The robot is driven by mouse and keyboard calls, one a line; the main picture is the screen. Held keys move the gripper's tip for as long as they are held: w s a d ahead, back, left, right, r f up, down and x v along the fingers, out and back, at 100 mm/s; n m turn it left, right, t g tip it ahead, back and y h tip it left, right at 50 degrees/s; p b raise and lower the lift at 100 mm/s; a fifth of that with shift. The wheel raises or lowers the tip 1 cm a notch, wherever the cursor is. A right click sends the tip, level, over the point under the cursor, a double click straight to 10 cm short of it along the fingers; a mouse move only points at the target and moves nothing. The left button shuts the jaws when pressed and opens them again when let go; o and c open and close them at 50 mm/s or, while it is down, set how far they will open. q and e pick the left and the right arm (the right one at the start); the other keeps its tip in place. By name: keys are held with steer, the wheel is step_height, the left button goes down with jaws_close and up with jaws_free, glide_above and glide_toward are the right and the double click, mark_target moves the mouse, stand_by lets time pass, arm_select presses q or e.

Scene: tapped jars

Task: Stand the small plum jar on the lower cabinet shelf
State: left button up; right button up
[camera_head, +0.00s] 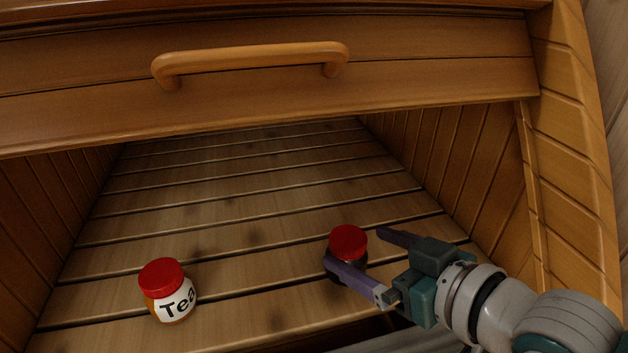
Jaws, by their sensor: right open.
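A small jar with a red lid (346,239) and a dark body stands upright on the slatted lower cabinet shelf (250,215), right of the middle, near the front. I take it to be the plum jar; its label is not visible. My right gripper (355,246) is open, with its two purple fingers spread. One finger passes in front of the jar's body and hides part of it; the other is to the right of the lid. I cannot tell whether either finger touches the jar. My left gripper is not in view.
A red-lidded jar labelled "Tea" (172,302) stands upright at the shelf's front left. A wooden panel with a handle (250,60) hangs over the opening. Shelf behind and between the jars is clear.

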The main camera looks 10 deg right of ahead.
steer(key=shift+p+v, duration=1.15)
steer(key=shift+v, duration=0.25)
steer(key=shift+s+d+r+p, duration=0.2)
steer(key=shift+s+r+p, duration=0.05)
steer(key=shift+s+p, duration=0.2)
steer(key=p+v, duration=0.5)
steer(key=v, duration=0.5)
